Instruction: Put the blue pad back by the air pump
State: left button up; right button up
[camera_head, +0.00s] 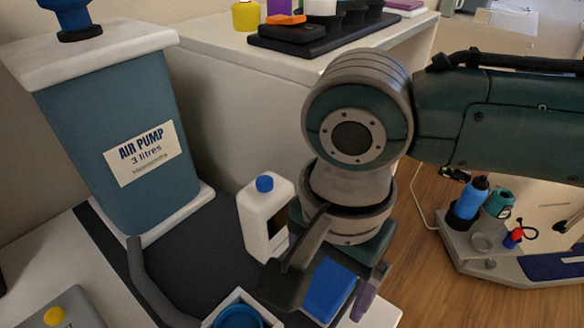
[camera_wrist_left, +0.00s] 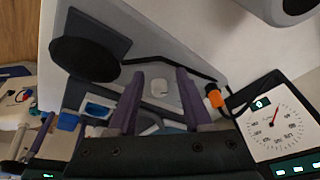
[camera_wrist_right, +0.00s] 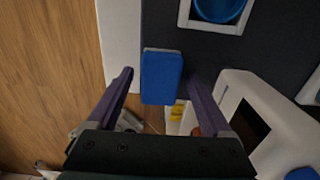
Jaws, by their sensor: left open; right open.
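The blue pad (camera_head: 330,290) lies at the edge of a dark mat, and it shows whole in the right wrist view (camera_wrist_right: 162,80). My right gripper (camera_head: 325,287) is open over the pad. In the right wrist view the pad lies between the fingertips with a gap on each side, not gripped. The air pump (camera_head: 140,140) is a teal tank with a white lid and a label, standing at the left on a white base. My left gripper (camera_wrist_left: 160,85) is open and empty in its own wrist view, and is outside the head view.
A white bottle (camera_head: 266,218) with a blue cap stands just left of my right gripper. A blue round dish (camera_head: 238,318) sits in a white square frame in front. A grey hose (camera_head: 150,280) crosses the mat. A gauge (camera_wrist_left: 275,125) shows in the left wrist view.

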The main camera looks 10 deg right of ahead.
aim_at(328, 283)
pick_arm(q)
notch_tip(328, 283, up, 3)
jog(key=p, duration=0.2)
jog(key=shift+d+f+p, duration=0.1)
jog(key=shift+p, duration=0.25)
pick_arm(e)
notch_tip(328, 283, up, 12)
jog(key=s+a+f+n+t+y, duration=0.25)
jog(key=s+a+n+y, duration=0.2)
jog(key=n, duration=0.25)
jog(key=s+d+f+n+h, duration=0.1)
jog(key=s+d+n+h, duration=0.1)
jog(key=s+d, duration=0.2)
jog(key=s+d+f+n+t+h, duration=0.1)
jog(key=s+d+n+h, duration=0.1)
jog(key=d, duration=0.7)
jog(key=shift+s+d+f+n, duration=0.15)
jog(key=shift+s+d+n, duration=0.25)
jog(key=shift+s+n, duration=0.4)
